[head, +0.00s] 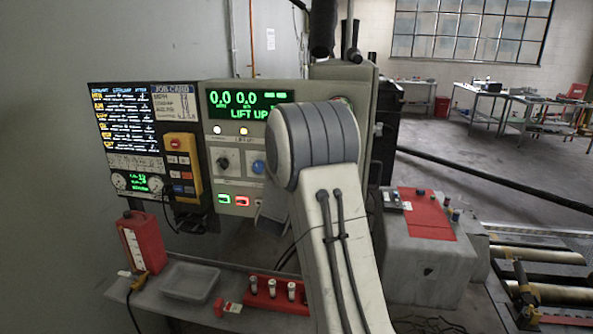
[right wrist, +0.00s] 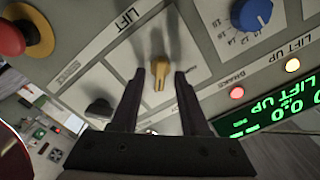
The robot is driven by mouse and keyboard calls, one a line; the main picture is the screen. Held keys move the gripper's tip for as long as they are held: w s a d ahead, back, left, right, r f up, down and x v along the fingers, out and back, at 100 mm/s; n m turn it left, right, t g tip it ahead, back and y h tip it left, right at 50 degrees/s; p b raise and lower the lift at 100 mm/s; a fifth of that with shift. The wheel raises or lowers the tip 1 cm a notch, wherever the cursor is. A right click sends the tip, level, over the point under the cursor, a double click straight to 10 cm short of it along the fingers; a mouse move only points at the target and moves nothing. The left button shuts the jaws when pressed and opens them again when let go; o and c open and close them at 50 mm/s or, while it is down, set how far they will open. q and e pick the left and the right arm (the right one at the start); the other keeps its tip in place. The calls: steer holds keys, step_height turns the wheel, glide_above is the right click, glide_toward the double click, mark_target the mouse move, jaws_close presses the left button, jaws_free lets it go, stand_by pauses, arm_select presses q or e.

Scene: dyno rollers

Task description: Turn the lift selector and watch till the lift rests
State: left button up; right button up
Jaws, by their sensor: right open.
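The lift selector is a small yellow knob (right wrist: 159,68) on the grey panel below the word LIFT in the right wrist view. My right gripper (right wrist: 160,80) is open, with one fingertip on each side of the knob and a visible gap to both. In the head view my right arm hides the yellow knob and most of the gripper. The green display (head: 249,105) reads 0.0, 0.0 and LIFT UP. An amber lamp (head: 243,131) glows beneath it; in the right wrist view a pale yellow lamp (right wrist: 292,65) is beside LIFT UP. My left gripper is not in view.
A blue knob (right wrist: 252,14), a black knob (right wrist: 99,108) and a red button (right wrist: 10,38) are near the gripper. A yellow pendant (head: 181,165) hangs left of the panel. A shelf below holds a grey tray (head: 190,282) and a red rack (head: 278,296).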

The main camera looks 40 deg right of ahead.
steer(key=shift+d, duration=0.1)
jaws_close()
